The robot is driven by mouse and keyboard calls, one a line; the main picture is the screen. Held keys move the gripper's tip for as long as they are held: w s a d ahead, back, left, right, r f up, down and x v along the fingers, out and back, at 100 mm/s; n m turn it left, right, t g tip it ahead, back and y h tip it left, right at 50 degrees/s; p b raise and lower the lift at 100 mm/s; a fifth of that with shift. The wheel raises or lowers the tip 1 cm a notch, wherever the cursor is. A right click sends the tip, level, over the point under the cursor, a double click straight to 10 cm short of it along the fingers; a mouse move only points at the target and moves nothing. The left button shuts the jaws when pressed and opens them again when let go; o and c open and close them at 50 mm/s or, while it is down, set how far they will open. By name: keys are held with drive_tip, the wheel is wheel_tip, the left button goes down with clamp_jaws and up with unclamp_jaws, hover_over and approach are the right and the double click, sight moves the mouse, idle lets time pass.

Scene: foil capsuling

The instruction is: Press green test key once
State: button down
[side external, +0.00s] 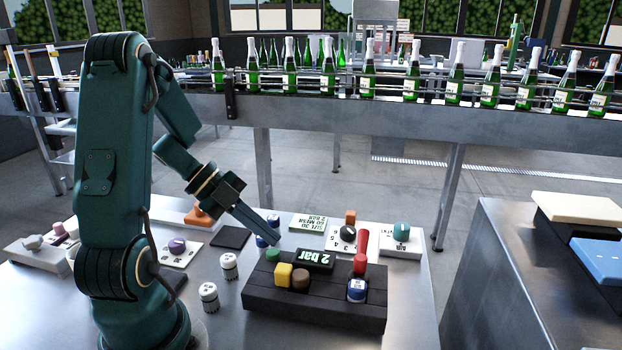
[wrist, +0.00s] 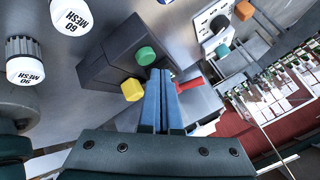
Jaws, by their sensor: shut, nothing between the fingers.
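The green test key (side external: 273,254) is a small green button on the back left of a dark control box (side external: 315,309). It also shows in the wrist view (wrist: 145,56), just beyond and left of the fingertips. My gripper (side external: 277,238) is shut and empty, with its blue fingers together, and it slants down from the upper left. Its tips are close above the green key in the side view; I cannot tell the exact gap. In the wrist view my gripper (wrist: 160,73) has its tips to the right of the green key and the yellow key (wrist: 132,90).
A bottle conveyor (side external: 300,110) runs behind.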

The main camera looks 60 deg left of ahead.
sight(267, 251)
drive_tip(key=shift+f, duration=0.15)
idle(0.3)
drive_tip(key=shift+f, duration=0.25)
drive_tip(key=shift+f, duration=0.5)
idle(0.7)
drive_tip(key=shift+r, duration=0.9)
drive_tip(key=shift+r, duration=2.55)
